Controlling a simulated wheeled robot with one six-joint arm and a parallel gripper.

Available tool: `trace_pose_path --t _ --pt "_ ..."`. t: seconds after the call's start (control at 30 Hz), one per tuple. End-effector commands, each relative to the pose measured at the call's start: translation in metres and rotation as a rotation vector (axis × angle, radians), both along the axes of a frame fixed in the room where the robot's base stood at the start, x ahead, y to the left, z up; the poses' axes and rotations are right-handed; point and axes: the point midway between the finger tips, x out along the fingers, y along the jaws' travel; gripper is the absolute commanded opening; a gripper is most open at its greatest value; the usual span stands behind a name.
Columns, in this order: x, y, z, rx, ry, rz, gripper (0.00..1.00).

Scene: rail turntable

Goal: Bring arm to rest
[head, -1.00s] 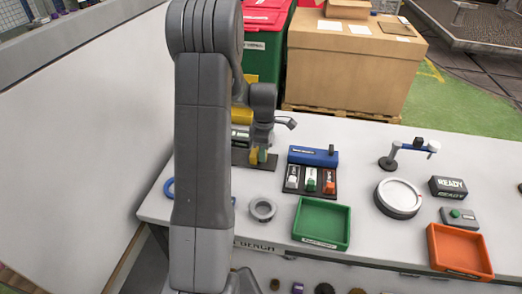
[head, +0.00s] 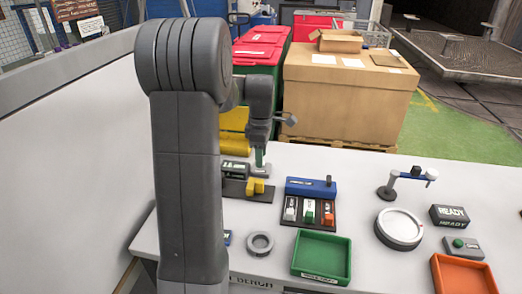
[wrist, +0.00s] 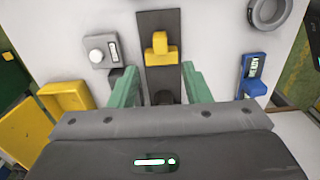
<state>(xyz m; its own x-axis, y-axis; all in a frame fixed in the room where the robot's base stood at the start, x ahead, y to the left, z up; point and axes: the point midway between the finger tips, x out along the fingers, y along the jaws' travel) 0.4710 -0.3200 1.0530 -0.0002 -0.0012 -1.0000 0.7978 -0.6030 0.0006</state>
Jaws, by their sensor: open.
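My gripper (head: 259,157) is above the back left of the white bench, pointing down. In the wrist view its two green fingers (wrist: 159,70) are spread wide with nothing between them. Below them a yellow block-like piece (wrist: 160,48) sits on a dark plate (wrist: 158,20). The same yellow piece (head: 255,187) shows in the head view, apart from the fingertips. My arm hides the bench's left part in the head view.
A green tray (head: 320,278), an orange tray (head: 437,280), a grey ring (head: 260,242), a round white-topped disc (head: 378,228) and a blue-backed holder (head: 311,187) stand on the bench. A yellow bin (wrist: 62,97) lies left in the wrist view.

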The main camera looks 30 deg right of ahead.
Motion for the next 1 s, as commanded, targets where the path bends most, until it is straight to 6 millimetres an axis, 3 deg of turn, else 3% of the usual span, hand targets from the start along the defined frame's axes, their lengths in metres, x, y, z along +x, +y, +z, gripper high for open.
trace_pose_path --t 0.1,0.33,0.77,1.0 --pt "0.000 -0.001 0.014 -0.001 -0.002 0.000 0.44" --pt "0.000 0.000 0.022 0.000 0.000 0.000 0.44" --pt "0.000 0.000 0.021 0.001 0.001 0.000 0.44" --pt "0.000 0.000 0.000 0.002 0.003 0.000 0.44"
